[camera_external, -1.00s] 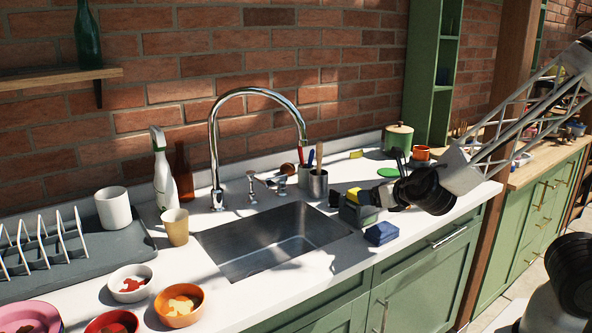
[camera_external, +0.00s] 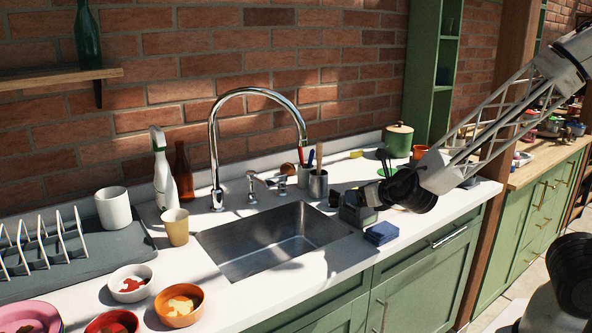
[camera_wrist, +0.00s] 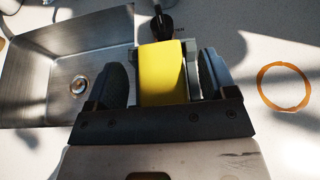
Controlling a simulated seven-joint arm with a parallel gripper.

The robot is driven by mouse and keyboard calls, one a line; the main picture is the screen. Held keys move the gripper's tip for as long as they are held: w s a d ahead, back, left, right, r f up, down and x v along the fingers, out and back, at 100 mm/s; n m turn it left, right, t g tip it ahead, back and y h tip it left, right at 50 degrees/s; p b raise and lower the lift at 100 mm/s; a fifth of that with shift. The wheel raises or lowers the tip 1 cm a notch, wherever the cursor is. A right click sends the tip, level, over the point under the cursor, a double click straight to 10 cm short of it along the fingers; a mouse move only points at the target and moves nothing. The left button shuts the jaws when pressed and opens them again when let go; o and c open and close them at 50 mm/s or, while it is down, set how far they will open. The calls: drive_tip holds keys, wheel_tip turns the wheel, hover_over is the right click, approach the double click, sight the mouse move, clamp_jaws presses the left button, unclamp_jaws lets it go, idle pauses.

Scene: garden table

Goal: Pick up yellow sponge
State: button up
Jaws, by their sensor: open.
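The yellow sponge (camera_wrist: 162,75) stands between the two fingers of my gripper (camera_wrist: 161,65) in the wrist view. The fingers are open, with a gap visible on each side of the sponge. In the external view my gripper (camera_external: 370,195) is at the grey holder (camera_external: 355,214) on the counter, right of the sink. My gripper hides the sponge there. I cannot tell how far the sponge still sits in the holder.
The steel sink (camera_external: 265,240) is left of the holder. Blue sponges (camera_external: 381,233) lie just in front of it. A metal cup with utensils (camera_external: 318,184) and the tall faucet (camera_external: 213,150) stand behind. A green pot (camera_external: 398,140) is at the back right.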

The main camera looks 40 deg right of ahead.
drive_tip(key=shift+w+f, duration=0.2)
drive_tip(key=shift+w, duration=0.35)
drive_tip(key=c, duration=1)
drive_tip(key=shift+r, duration=0.1)
drive_tip(key=shift+r, duration=1.5)
drive_tip(key=shift+s+d+r, duration=0.1)
drive_tip(key=shift+s+r, duration=0.1)
drive_tip(key=shift+s, duration=0.1)
drive_tip(key=s+d, duration=0.2)
drive_tip(key=s, duration=0.2)
drive_tip(key=s+d+r, duration=0.1)
drive_tip(key=s, duration=0.4)
drive_tip(key=s+d, duration=0.2)
drive_tip(key=s, duration=0.3)
drive_tip(key=shift+s+d+r, duration=0.2)
drive_tip(key=shift+d, duration=0.15)
